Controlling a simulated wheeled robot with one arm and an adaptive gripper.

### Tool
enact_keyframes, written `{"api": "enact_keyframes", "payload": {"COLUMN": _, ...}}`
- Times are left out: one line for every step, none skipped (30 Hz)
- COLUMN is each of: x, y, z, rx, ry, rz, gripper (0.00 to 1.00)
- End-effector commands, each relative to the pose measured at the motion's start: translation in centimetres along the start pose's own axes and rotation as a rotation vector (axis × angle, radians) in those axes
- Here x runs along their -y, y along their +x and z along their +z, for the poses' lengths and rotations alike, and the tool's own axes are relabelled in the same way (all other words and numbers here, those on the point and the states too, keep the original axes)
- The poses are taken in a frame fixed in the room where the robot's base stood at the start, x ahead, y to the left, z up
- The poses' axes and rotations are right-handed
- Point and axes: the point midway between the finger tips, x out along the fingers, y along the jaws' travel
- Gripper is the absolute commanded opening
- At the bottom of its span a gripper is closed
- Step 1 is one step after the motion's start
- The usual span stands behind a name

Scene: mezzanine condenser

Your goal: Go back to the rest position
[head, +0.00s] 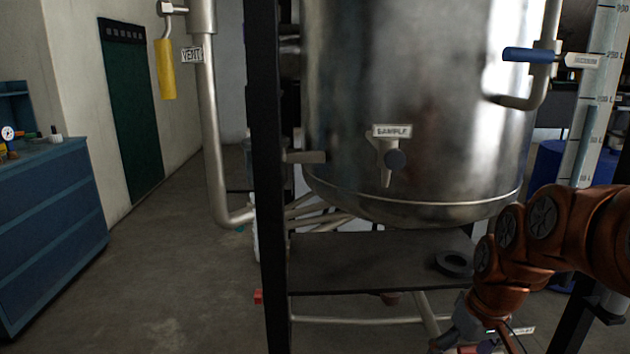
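My copper-coloured arm comes in from the right edge and bends down toward the bottom of the head view. My gripper (478,347) is at the bottom edge, right of centre, and is mostly cut off by the frame. Its fingers do not show clearly, so I cannot tell whether it is open or shut or holds anything. It appears low in the picture, near the front right of the dark shelf (350,262) under the steel tank (420,80).
A dark upright post (268,180) stands left of the tank. The tank carries a SAMPLE valve (390,158). A yellow VENT handle (166,70) and blue handle (526,55) are on pipes. A black ring (454,262) lies on the shelf. Floor (165,270) beside the blue cabinet (50,220) is clear.

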Motion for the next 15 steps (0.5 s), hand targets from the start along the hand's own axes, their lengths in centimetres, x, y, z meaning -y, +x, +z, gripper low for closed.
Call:
{"api": "enact_keyframes", "payload": {"x": 2.3, "y": 0.5, "z": 1.6, "rx": 0.039, "ry": -0.008, "rz": 0.003, "gripper": 1.0}}
{"api": "enact_keyframes", "payload": {"x": 3.4, "y": 0.8, "z": 2.5, "rx": 0.06, "ry": -0.004, "rz": 0.006, "gripper": 1.0}}
{"api": "enact_keyframes", "payload": {"x": 4.8, "y": 1.1, "z": 4.0, "rx": 0.09, "ry": 0.002, "rz": 0.011, "gripper": 1.0}}
{"api": "enact_keyframes", "payload": {"x": 5.7, "y": 1.4, "z": 5.0, "rx": 0.113, "ry": 0.008, "rz": 0.015, "gripper": 1.0}}
{"api": "enact_keyframes", "payload": {"x": 6.5, "y": 1.7, "z": 6.0, "rx": 0.132, "ry": 0.014, "rz": 0.019, "gripper": 1.0}}
{"api": "enact_keyframes", "payload": {"x": 7.4, "y": 2.0, "z": 7.3, "rx": 0.157, "ry": 0.024, "rz": 0.026, "gripper": 1.0}}
{"api": "enact_keyframes", "payload": {"x": 8.0, "y": 2.2, "z": 8.3, "rx": 0.175, "ry": 0.032, "rz": 0.031, "gripper": 1.0}}
{"api": "enact_keyframes", "payload": {"x": 8.4, "y": 2.4, "z": 9.2, "rx": 0.19, "ry": 0.039, "rz": 0.037, "gripper": 1.0}}
{"api": "enact_keyframes", "payload": {"x": 9.0, "y": 2.6, "z": 10.2, "rx": 0.208, "ry": 0.049, "rz": 0.044, "gripper": 1.0}}
{"api": "enact_keyframes", "payload": {"x": 9.3, "y": 2.7, "z": 10.9, "rx": 0.22, "ry": 0.057, "rz": 0.049, "gripper": 1.0}}
{"api": "enact_keyframes", "payload": {"x": 9.6, "y": 2.9, "z": 11.7, "rx": 0.234, "ry": 0.065, "rz": 0.054, "gripper": 1.0}}
{"api": "enact_keyframes", "payload": {"x": 10.0, "y": 3.1, "z": 12.7, "rx": 0.25, "ry": 0.074, "rz": 0.061, "gripper": 1.0}}
{"api": "enact_keyframes", "payload": {"x": 10.2, "y": 3.2, "z": 13.3, "rx": 0.26, "ry": 0.082, "rz": 0.066, "gripper": 1.0}}
{"api": "enact_keyframes", "payload": {"x": 10.5, "y": 3.3, "z": 14.0, "rx": 0.269, "ry": 0.089, "rz": 0.072, "gripper": 1.0}}
{"api": "enact_keyframes", "payload": {"x": 10.7, "y": 3.5, "z": 14.8, "rx": 0.279, "ry": 0.099, "rz": 0.078, "gripper": 1.0}}
